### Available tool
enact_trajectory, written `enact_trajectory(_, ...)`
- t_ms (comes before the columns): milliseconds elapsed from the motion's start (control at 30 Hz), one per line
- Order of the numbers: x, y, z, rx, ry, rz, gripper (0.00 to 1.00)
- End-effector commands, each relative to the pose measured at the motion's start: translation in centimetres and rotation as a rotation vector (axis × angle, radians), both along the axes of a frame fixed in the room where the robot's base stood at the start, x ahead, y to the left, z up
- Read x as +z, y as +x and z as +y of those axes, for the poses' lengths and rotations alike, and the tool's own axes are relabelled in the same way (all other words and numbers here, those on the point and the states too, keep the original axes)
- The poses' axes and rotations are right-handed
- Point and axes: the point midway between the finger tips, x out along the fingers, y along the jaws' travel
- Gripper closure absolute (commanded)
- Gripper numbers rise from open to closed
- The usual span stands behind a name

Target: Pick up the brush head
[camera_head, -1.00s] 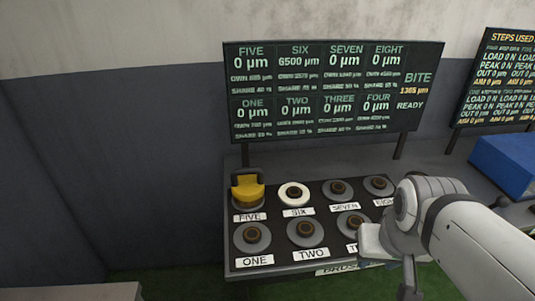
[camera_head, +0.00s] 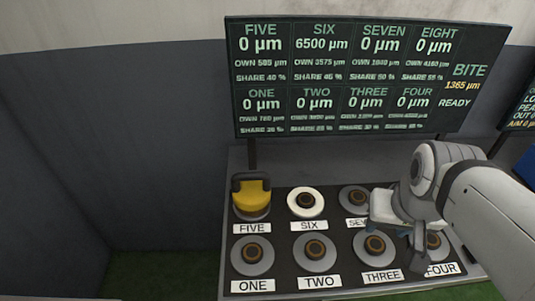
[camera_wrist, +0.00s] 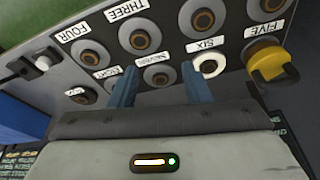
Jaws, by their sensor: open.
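A yellow block with a dark loop handle (camera_head: 251,195), which looks like the brush head, sits on the pad marked FIVE at the back left of the dark panel (camera_head: 325,226). In the wrist view the yellow piece (camera_wrist: 270,62) is at the right, beyond my fingers. My gripper (camera_head: 397,246) is over the right half of the panel, well to the right of the yellow piece. Its two blue-grey fingers (camera_wrist: 158,78) are apart, with nothing held between them. My arm partly hides the SEVEN pad and covers EIGHT in the head view.
Round grey pads with brown-ringed centres fill the panel, such as ONE (camera_head: 253,254) and TWO (camera_head: 315,252). The SIX pad has a white ring (camera_head: 306,202). An upright display board (camera_head: 350,80) stands behind the panel. Space above the left pads is clear.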

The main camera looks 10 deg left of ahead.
Motion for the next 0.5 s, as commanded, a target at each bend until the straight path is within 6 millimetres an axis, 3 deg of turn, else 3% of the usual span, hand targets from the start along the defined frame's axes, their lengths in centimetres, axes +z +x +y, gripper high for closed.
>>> enact_trajectory(167,0.1,2.6,2.4,-0.098,0.078,0.035,0.51)
enact_trajectory(267,0.0,5.7,4.9,-0.238,0.165,0.081,0.51)
enact_trajectory(500,-1.9,13.5,14.1,-0.660,0.360,0.266,0.51)
